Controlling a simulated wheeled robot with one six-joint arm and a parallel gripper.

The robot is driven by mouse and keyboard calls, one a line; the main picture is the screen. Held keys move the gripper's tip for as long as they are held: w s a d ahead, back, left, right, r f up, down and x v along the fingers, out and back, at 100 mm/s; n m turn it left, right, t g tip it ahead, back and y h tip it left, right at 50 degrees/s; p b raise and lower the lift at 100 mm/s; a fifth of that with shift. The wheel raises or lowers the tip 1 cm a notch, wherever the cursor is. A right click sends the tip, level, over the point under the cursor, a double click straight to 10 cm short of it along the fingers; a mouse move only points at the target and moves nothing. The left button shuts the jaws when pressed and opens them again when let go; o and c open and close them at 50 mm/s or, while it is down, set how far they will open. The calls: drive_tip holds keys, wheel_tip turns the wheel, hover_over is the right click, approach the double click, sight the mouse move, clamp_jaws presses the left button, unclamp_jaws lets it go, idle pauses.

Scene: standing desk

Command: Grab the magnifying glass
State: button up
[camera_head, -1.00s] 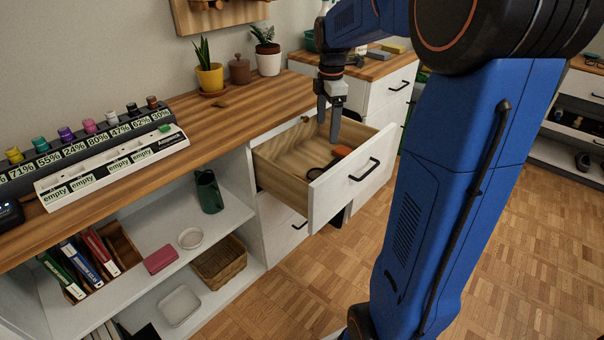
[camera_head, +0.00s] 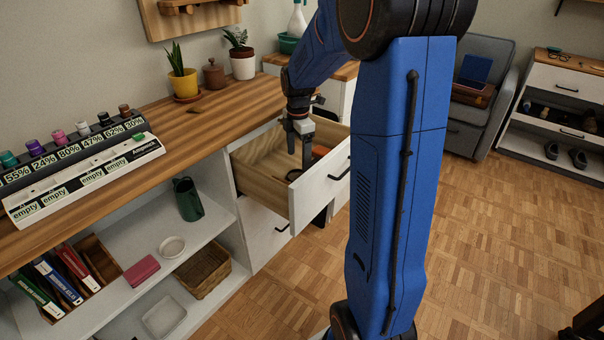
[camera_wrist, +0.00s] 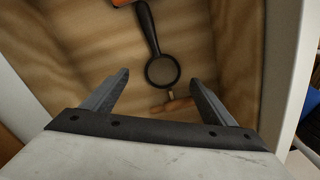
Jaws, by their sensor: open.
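The magnifying glass (camera_wrist: 161,70) lies in the open wooden drawer (camera_head: 258,168), seen in the wrist view. It has a black handle (camera_wrist: 147,27) pointing up the picture and a round black rim. My gripper (camera_wrist: 159,84) is open, with its two fingers apart on either side of the lower part of the picture and the lens beyond and between them. Nothing is held. In the head view my gripper (camera_head: 299,152) reaches down into the drawer and largely hides the glass.
An orange object (camera_wrist: 121,2) lies by the handle's end, and a small brown wooden-looking item (camera_wrist: 172,106) lies just below the lens. The drawer front (camera_head: 322,188) and side walls enclose the space. The desk top (camera_head: 205,125) is beside the drawer.

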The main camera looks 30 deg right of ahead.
sight(298, 175)
drive_tip(key=shift+s+a+f, duration=0.1)
drive_tip(key=shift+s+f, duration=0.05)
drive_tip(key=shift+f, duration=1.35)
drive_tip(key=shift+s+a+f, duration=0.1)
drive_tip(key=shift+s+f, duration=0.05)
drive_tip(key=shift+f, duration=1.3)
drive_tip(key=c, duration=1.2)
